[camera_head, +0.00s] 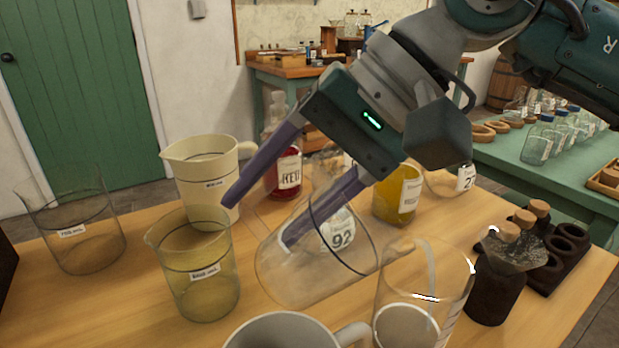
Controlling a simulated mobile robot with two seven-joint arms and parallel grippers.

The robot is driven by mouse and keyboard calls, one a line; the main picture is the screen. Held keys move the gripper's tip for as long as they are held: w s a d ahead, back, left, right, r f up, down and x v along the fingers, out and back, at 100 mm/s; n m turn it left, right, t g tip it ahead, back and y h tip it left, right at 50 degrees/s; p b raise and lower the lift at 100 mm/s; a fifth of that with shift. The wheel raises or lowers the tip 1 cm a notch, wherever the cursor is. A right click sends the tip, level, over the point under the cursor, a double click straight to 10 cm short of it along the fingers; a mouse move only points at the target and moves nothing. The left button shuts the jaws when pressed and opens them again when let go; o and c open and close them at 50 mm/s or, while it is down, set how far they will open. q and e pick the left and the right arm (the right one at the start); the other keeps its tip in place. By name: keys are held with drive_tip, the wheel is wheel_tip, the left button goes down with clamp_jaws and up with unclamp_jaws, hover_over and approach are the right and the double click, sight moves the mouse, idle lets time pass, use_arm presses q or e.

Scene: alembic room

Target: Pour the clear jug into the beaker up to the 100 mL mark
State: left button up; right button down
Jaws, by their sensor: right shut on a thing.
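A clear vessel with a dark line around it (318,272), which looks like the clear jug, is tilted above the wooden table in the middle. My right gripper (255,222) reaches down to it from the upper right and is shut on it; one finger shows through the glass. Any liquid inside it is hard to make out. A clear glass with pale graduation marks (452,296), likely the beaker, stands upright at the front right, just right of the held vessel. Its marks are too small to read and its base is cut off. My left gripper is not in view.
A yellowish jug (203,290), a cream jug (200,170) and a clear labelled vessel (90,245) stand at left. A grey-white mug (280,335) is in front. Dark corked bottle (495,290) and rack (565,250) are right.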

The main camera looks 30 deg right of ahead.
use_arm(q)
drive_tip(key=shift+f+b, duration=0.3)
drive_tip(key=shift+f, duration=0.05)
use_arm(e)
drive_tip(key=shift+s+d+r, duration=0.1)
drive_tip(key=shift+d+r, duration=0.05)
drive_tip(key=shift+r, duration=0.15)
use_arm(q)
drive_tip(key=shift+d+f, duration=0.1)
use_arm(e)
drive_tip(key=shift+y, duration=0.3)
drive_tip(key=shift+r, duration=0.1)
